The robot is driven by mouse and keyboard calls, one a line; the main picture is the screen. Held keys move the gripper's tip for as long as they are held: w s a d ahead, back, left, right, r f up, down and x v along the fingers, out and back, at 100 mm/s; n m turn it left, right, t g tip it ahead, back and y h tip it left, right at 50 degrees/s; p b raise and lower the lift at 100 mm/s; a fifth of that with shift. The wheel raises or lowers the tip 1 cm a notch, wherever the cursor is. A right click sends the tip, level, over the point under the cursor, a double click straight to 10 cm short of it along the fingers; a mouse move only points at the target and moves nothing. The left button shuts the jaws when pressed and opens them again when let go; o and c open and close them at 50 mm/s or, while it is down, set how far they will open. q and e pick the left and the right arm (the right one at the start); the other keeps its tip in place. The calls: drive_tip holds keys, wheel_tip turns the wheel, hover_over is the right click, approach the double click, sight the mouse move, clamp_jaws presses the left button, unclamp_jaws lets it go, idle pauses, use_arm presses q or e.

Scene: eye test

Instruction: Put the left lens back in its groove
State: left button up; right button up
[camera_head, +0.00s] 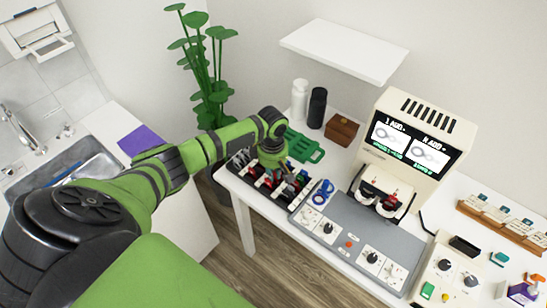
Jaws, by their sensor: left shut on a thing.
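My left gripper (272,163) is at the end of the green arm, low over the dark lens tray (239,164) at the left end of the white table. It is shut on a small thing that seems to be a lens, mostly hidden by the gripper. Red and grey lens pieces (268,183) show in the tray's rows just below the gripper. I cannot tell which groove is empty, nor whether the held lens touches the tray. My right gripper is not in view.
The eye-test machine (452,135) with its lit screen (411,147) stands right of the tray. A grey control panel (345,243), blue-handled item (323,192), green rack (305,148), white bottle (299,98), black bottle (317,107) and brown box (341,131) are nearby.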

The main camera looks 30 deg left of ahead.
use_arm(q)
drive_tip(key=shift+f, duration=0.65)
drive_tip(key=o, duration=0.8)
wheel_tip(320, 180, up, 12)
drive_tip(key=shift+s, duration=0.1)
idle(0.4)
